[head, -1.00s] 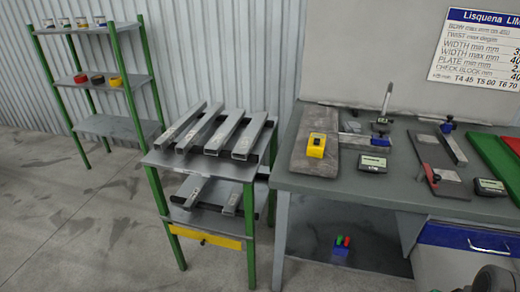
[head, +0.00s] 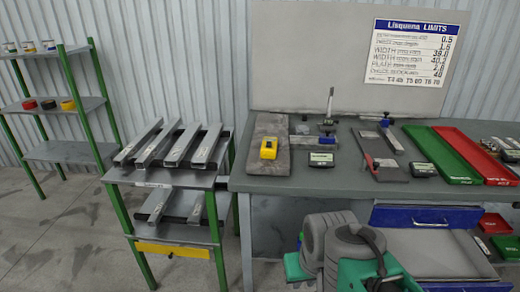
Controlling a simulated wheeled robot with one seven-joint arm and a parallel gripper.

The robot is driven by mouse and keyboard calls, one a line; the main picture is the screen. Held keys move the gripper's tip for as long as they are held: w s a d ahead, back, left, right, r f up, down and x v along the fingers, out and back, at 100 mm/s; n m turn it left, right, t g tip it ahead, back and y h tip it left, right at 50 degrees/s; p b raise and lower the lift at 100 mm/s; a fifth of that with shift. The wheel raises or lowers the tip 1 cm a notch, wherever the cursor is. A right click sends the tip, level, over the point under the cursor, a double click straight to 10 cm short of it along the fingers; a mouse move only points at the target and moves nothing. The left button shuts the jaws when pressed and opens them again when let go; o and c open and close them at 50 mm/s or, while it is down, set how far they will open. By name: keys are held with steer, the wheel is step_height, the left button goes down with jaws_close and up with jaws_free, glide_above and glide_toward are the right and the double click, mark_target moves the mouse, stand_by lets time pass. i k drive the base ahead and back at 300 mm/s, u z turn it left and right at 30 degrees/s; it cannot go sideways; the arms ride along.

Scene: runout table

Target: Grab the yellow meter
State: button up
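The yellow meter (head: 268,148) is a small yellow block with a dark patch on its upper part. It stands on a grey-brown plate (head: 263,126) at the left end of the workbench (head: 330,184). Nothing touches it from above and nothing covers it. My own grey and green arm links show at the bottom centre in front of the bench. My gripper's fingers cannot be made out in this view.
A rack of grey metal channels (head: 167,178) stands left of the bench. Right of the meter lie a dark gauge (head: 321,159), an upright tool stand (head: 328,125), a second plate (head: 385,172), a green tray (head: 435,150) and a red tray (head: 480,155). A shelf (head: 70,152) stands far left.

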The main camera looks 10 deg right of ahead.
mark_target(265, 153)
steer(key=k, duration=0.65)
steer(key=u, duration=0.5)
steer(key=i, duration=0.7)
steer(key=u, duration=0.5)
steer(key=i, duration=1)
steer(key=z, duration=0.4)
